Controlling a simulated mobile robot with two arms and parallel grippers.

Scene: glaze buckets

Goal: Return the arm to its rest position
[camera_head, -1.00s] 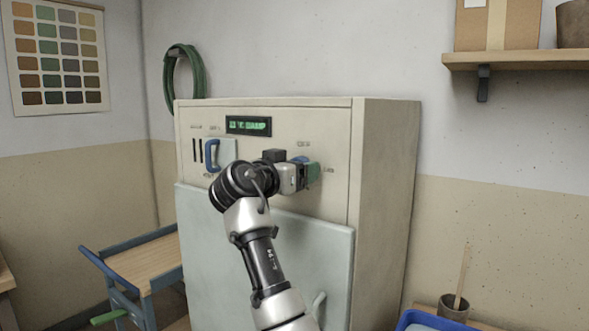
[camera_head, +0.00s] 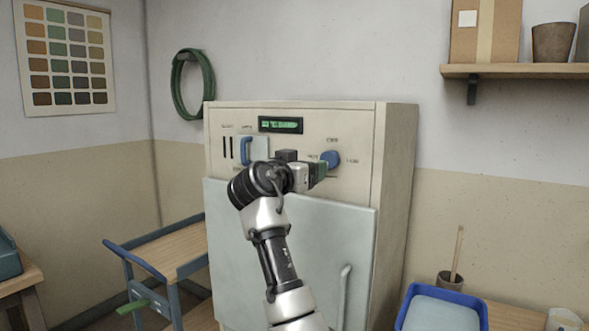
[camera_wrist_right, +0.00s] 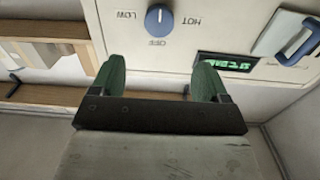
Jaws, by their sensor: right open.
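My right arm rises from the bottom of the head view in front of a cream cabinet (camera_head: 395,190). Its gripper (camera_head: 319,170) has green fingers and is just below and left of the blue knob (camera_head: 331,158) in the picture. In the right wrist view the gripper (camera_wrist_right: 157,82) is open, with nothing between its fingers. The knob (camera_wrist_right: 159,20) shows upside down beyond the fingers, apart from them, by the labels LOW, OFF and HOT. My left gripper is not in view.
The cabinet has a lit green display (camera_head: 281,125), a blue handle (camera_head: 246,151) and a pale door (camera_head: 335,230). A blue-framed cart (camera_head: 160,255) stands at left. A blue tray (camera_head: 443,307) is at lower right, and a shelf (camera_head: 520,71) is above.

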